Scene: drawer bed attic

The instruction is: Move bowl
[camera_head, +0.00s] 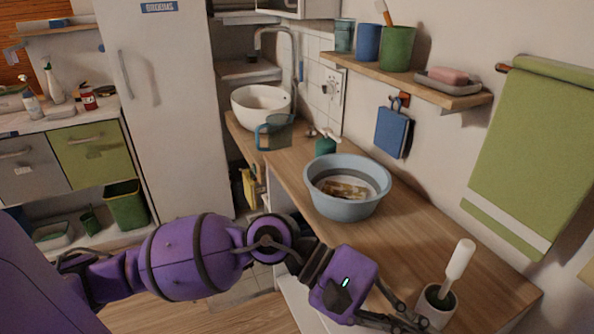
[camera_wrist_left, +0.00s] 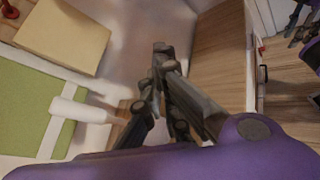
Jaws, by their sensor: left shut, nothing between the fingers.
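A round blue-grey bowl (camera_head: 346,209) stands upright on the wooden counter in the head view, with a brownish item lying inside it. A white round basin (camera_head: 250,113), also bowl-shaped, sits farther back under the tap. My left gripper (camera_head: 408,325) is low at the front of the counter, nearer than the blue-grey bowl and apart from it. Its fingers are shut and empty, as the left wrist view (camera_wrist_left: 157,75) also shows. Dark and purple parts at the top right of the wrist view look like my other arm; its finger state is unclear.
A toilet brush (camera_head: 459,262) in a holder (camera_head: 437,303) stands close beside my left gripper. A blue-handled jug (camera_head: 280,133) and a green bottle (camera_head: 325,144) stand behind the bowl. A wall shelf (camera_head: 400,84) overhangs the counter. Bare counter (camera_head: 430,220) lies right of the bowl.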

